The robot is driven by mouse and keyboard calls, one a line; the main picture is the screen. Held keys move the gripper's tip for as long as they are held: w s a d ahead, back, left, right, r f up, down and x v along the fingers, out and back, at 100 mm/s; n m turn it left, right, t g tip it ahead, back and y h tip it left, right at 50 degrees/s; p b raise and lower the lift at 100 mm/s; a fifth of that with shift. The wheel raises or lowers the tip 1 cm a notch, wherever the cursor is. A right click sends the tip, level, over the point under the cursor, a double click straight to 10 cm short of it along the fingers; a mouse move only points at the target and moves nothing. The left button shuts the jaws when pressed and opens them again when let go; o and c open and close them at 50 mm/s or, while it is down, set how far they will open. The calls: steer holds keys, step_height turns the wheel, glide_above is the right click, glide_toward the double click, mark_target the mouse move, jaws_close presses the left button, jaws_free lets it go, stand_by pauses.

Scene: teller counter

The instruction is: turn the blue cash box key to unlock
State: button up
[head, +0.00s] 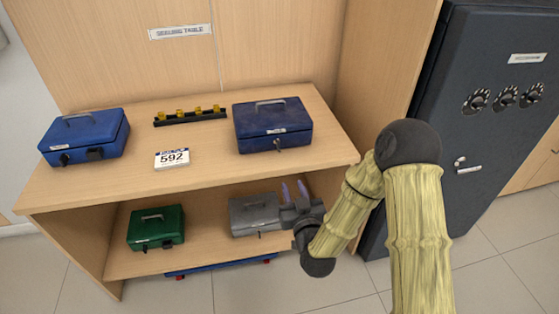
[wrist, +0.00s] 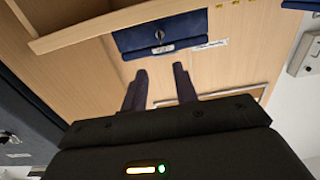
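Two blue cash boxes stand on the counter top. The right one (head: 258,130) has a grey handle on its lid and a small key (head: 277,144) at its front lock. The left one (head: 83,137) also has a small key (head: 65,158) on its front. My gripper (head: 294,184) is below the counter edge, in front of the lower shelf, with its fingers pointing up. In the wrist view, my gripper (wrist: 159,75) has its fingers apart with nothing between them. A blue box (wrist: 135,38) with a round lock or key lies beyond the fingertips, apart from them.
A grey cash box (head: 250,216) sits close behind my gripper on the lower shelf (head: 200,259); a green one (head: 150,233) is further left. A number card (head: 172,158) and a dark rack (head: 190,117) with yellow pieces are between the blue boxes. A dark safe (head: 480,130) stands right.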

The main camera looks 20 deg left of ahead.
steer(key=shift+r, duration=0.1)
glide_toward(278, 146)
steer(key=x, duration=0.6)
steer(key=f+p+x, duration=0.1)
steer(key=x, duration=0.2)
steer(key=shift+w, duration=0.35)
jaws_close()
